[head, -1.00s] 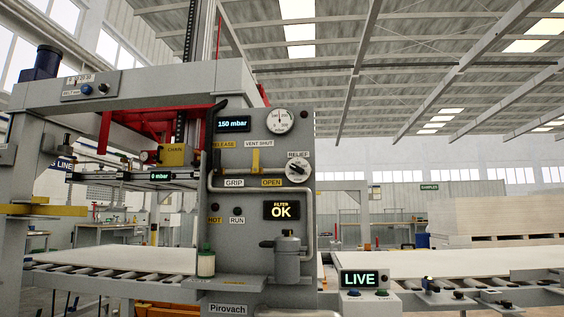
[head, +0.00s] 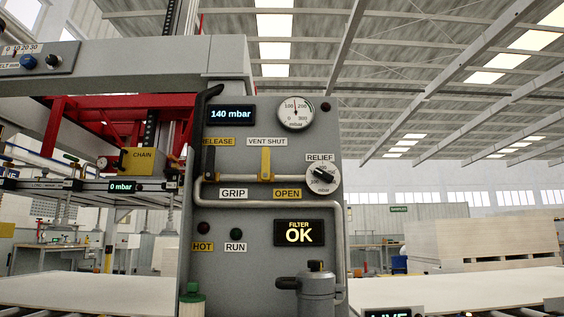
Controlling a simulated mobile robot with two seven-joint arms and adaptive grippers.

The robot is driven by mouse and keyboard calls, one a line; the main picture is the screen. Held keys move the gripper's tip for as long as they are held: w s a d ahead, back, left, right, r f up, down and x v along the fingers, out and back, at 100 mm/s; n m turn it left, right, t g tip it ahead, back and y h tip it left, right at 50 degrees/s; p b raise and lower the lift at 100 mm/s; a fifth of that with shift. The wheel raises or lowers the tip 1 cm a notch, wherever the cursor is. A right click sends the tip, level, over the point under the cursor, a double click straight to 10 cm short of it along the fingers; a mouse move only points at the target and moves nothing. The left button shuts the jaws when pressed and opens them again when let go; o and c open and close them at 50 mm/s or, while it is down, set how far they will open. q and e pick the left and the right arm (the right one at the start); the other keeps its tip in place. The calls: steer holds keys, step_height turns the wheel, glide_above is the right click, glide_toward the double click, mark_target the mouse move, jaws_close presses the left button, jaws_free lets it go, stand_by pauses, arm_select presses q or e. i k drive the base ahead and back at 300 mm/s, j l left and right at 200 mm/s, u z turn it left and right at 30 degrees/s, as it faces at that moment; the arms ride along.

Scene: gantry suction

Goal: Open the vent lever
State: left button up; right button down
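The vent lever (head: 265,162) is a yellow handle on the grey control panel (head: 262,235). It stands upright, below the VENT SHUT label (head: 267,142) and above the yellow OPEN label (head: 287,193). A horizontal pipe runs at its lower end. The panel display (head: 231,114) above it reads 140 mbar. The round gauge (head: 296,112) has its needle between 100 and 200. Neither of my grippers is in view.
Left of the vent lever is a dark lever (head: 209,160) between the RELEASE and GRIP labels. A RELIEF knob (head: 322,178) sits to the right. Bent pipework (head: 342,240) crosses the panel. A filter canister (head: 316,291) stands out at the bottom.

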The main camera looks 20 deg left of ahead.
mark_target(266, 150)
steer(key=i+j+z, duration=0.2)
steer(key=j, duration=0.25)
steer(key=j+z, duration=0.25)
steer(key=j, duration=0.2)
steer(key=i+j+z, duration=0.2)
steer(key=j, duration=0.35)
steer(key=k+l, duration=0.05)
